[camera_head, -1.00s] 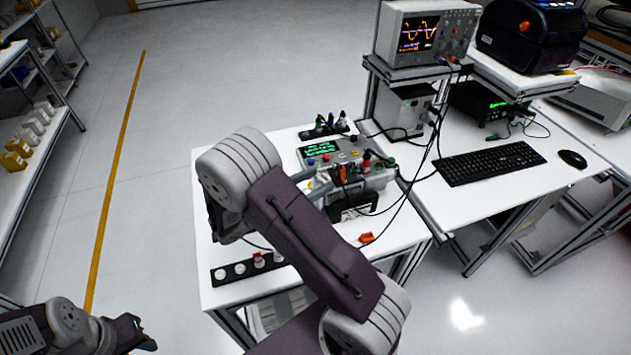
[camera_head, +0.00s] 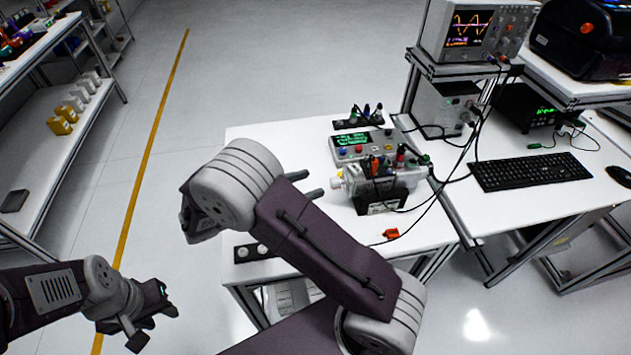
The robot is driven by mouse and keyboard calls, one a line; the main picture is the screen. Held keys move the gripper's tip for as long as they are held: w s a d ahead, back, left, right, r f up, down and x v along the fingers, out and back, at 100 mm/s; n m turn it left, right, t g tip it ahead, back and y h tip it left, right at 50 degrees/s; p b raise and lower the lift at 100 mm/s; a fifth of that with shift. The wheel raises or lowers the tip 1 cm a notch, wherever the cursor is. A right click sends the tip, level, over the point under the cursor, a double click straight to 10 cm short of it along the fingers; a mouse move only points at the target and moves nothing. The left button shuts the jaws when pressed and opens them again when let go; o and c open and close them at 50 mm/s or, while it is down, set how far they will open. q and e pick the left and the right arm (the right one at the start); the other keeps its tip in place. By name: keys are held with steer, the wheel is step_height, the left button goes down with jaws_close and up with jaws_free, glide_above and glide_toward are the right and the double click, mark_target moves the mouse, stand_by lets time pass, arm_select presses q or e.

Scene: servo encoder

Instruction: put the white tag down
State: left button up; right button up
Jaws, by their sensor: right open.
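I cannot make out a white tag in this view. My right arm crosses the middle of the picture and hides part of the white table (camera_head: 290,132). The two fingertips of my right gripper (camera_head: 313,184) stick out from behind the arm, apart, with nothing seen between them. They are just left of the white-ended servo unit (camera_head: 345,183) on the table. My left gripper (camera_head: 168,303) is at the lower left, over the floor and away from the table. Its fingers are too dark to read.
A control box with a green display (camera_head: 352,140) and a black tool rack (camera_head: 358,123) stand at the table's back. An orange piece (camera_head: 391,233) lies near the front right. A black strip with white round parts (camera_head: 243,250) is partly hidden. Cables hang at the right.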

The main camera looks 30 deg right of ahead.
steer(key=s+f+m+g+y, duration=0.1)
steer(key=s+f+m+y, duration=0.1)
steer(key=s+y, duration=0.1)
steer(key=s+d+f+m+g+y, duration=0.1)
steer(key=s+f+m+g+y, duration=0.1)
steer(key=s+f+m+y, duration=0.1)
steer(key=s+d+f+m+g+y, duration=0.1)
steer(key=s+f+m+y, duration=0.1)
steer(key=s, duration=0.1)
steer(key=shift+s+f+m+y, duration=0.3)
steer(key=shift+s+y, duration=0.1)
steer(key=m+y, duration=0.1)
steer(key=s+a+f+m+y, duration=0.2)
steer(key=m+y, duration=0.1)
steer(key=shift+a, duration=0.25)
steer(key=m+t+y, duration=0.1)
steer(key=m, duration=0.1)
steer(key=w+a+m+t+y, duration=0.1)
steer(key=m, duration=0.1)
steer(key=a+m+t+y, duration=0.1)
steer(key=m, duration=0.1)
steer(key=shift+w+a+t+y, duration=0.15)
steer(key=shift+a+t+y, duration=0.1)
steer(key=shift+t+y, duration=0.05)
steer(key=shift+w+a+r+m+t, duration=0.15)
steer(key=shift+w+m+t, duration=0.2)
steer(key=shift+m, duration=0.25)
steer(key=shift+w+a, duration=0.1)
steer(key=shift+w, duration=0.15)
steer(key=shift+s, duration=0.1)
